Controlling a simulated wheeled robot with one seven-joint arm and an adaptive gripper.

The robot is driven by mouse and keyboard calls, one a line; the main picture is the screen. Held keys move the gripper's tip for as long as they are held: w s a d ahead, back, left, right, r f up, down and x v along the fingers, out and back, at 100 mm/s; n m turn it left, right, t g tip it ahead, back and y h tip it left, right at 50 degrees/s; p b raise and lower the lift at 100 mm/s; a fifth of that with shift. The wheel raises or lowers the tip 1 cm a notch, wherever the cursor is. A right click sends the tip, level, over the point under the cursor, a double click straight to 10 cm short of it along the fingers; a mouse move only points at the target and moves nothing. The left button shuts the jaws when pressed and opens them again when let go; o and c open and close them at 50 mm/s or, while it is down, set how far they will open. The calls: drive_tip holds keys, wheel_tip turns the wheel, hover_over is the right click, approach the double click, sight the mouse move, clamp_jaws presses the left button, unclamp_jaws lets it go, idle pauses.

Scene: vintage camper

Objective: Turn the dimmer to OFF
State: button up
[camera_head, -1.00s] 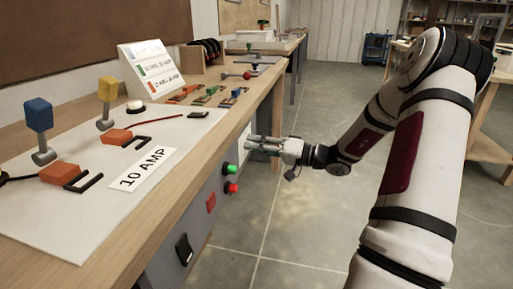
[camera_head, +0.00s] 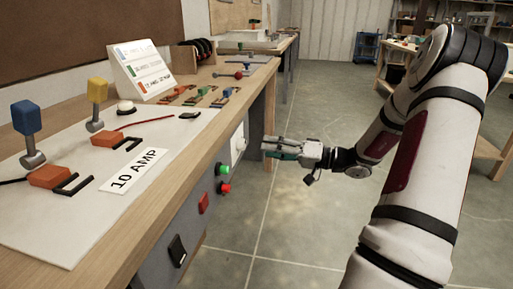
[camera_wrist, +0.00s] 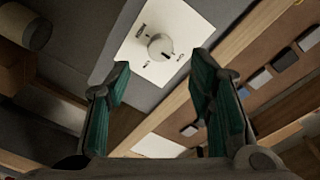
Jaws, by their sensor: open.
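The dimmer is a round pale knob (camera_wrist: 160,47) on a white square plate (camera_wrist: 140,66) with dark markings around it, too small to read surely. A dark pointer mark shows on the knob's lower right. In the head view, the white plate (camera_head: 237,143) sits on the grey front panel below the bench top. My gripper (camera_head: 266,149) is beside the plate, apart from it. In the wrist view, my gripper (camera_wrist: 160,88) has its two green-padded fingers spread and empty, with the knob ahead of the gap and not touched.
A green button (camera_head: 222,169), a red button (camera_head: 225,188), a red switch (camera_head: 203,202) and a black switch (camera_head: 177,250) are on the same panel. The wooden bench edge (camera_head: 200,163) overhangs them. Open floor (camera_head: 290,220) lies to the right.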

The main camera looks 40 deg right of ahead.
drive_tip(key=shift+v, duration=2.35)
drive_tip(key=shift+s+d, duration=0.1)
